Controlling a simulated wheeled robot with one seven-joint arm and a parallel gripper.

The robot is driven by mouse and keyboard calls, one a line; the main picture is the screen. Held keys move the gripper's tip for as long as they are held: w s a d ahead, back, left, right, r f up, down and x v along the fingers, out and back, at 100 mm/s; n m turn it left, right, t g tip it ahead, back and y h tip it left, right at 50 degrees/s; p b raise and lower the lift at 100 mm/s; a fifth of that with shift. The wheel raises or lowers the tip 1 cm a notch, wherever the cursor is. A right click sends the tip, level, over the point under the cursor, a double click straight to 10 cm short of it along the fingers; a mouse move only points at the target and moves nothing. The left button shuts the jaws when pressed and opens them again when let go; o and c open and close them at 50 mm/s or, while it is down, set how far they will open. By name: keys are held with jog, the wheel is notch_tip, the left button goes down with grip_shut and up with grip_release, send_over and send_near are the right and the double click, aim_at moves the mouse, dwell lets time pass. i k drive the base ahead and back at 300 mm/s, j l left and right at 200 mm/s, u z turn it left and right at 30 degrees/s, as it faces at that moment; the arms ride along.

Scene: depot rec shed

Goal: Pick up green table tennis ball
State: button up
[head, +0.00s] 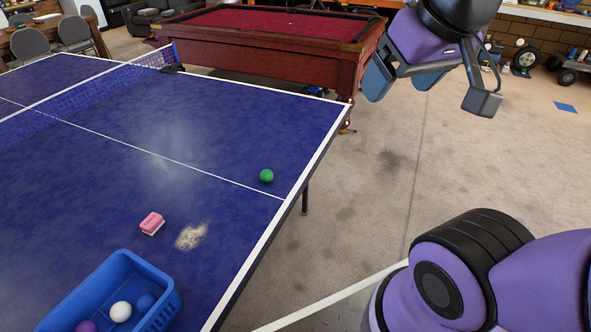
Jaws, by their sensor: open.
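The green table tennis ball (266,175) rests on the blue ping-pong table (240,120), close to its right edge and just above the white centre line. My gripper (430,92) is open and empty at the upper right, above the floor beyond the table's right edge. It is up and to the right of the ball, well apart from it. Nothing hides the ball.
A blue basket (168,306) holding several balls stands at the near edge. A pink-and-white block (152,223) and a pale dusty patch (191,236) lie near it. The net (95,88) crosses the table's far part. A pool table (275,45) stands behind.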

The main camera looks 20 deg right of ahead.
aim_at(266, 175)
jog(key=i+l, duration=0.25)
jog(key=i+l+u, duration=0.1)
jog(key=l, duration=0.3)
jog(key=i+l+u, duration=0.1)
jog(key=i+l, duration=0.45)
jog(key=l, duration=0.2)
